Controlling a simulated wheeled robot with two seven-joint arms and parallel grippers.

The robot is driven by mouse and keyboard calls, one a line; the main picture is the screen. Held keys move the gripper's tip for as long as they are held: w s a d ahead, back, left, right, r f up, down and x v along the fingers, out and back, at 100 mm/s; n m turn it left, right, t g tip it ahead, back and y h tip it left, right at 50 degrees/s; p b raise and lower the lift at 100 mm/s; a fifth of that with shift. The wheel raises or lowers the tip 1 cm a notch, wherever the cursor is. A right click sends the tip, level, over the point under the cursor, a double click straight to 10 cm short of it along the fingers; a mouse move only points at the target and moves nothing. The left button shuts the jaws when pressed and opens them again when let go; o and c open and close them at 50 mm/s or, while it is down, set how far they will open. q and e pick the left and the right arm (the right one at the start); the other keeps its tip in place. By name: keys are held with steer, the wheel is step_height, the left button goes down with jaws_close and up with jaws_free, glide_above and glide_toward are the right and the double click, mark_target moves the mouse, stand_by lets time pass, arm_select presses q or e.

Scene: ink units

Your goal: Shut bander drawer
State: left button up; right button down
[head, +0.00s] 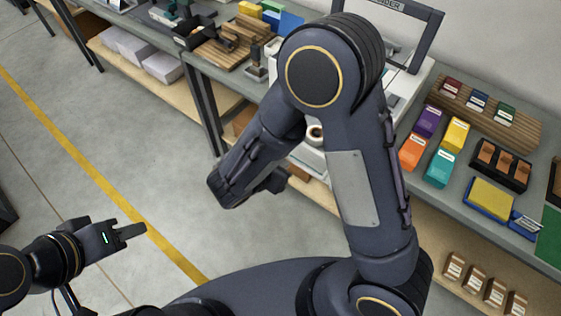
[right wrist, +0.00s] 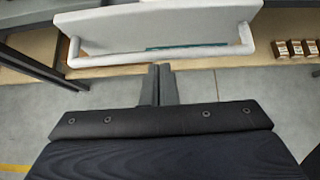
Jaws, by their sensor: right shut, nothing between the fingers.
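The bander, with a white body and a dark upright frame (head: 418,45), stands on the bench behind my right arm, which hides much of it. Its white drawer (head: 309,158) sticks out at the bench's front edge, with a pale roll in it. In the right wrist view the pale drawer front (right wrist: 160,25) has a long bar handle (right wrist: 120,58). My right gripper (right wrist: 160,70) is shut and empty, its tips just below the bar; I cannot tell if they touch it. My left gripper (head: 139,230) is over the floor, away from the bander, seen side-on.
Coloured ink boxes (head: 428,121), a black tray (head: 500,166) and a yellow pad (head: 491,199) lie on the bench at right. Wooden boards (head: 235,43) lie at left. Small brown boxes (head: 474,280) stand on the lower shelf. The floor in front is clear.

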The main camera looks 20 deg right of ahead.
steer(key=shift+d, duration=0.1)
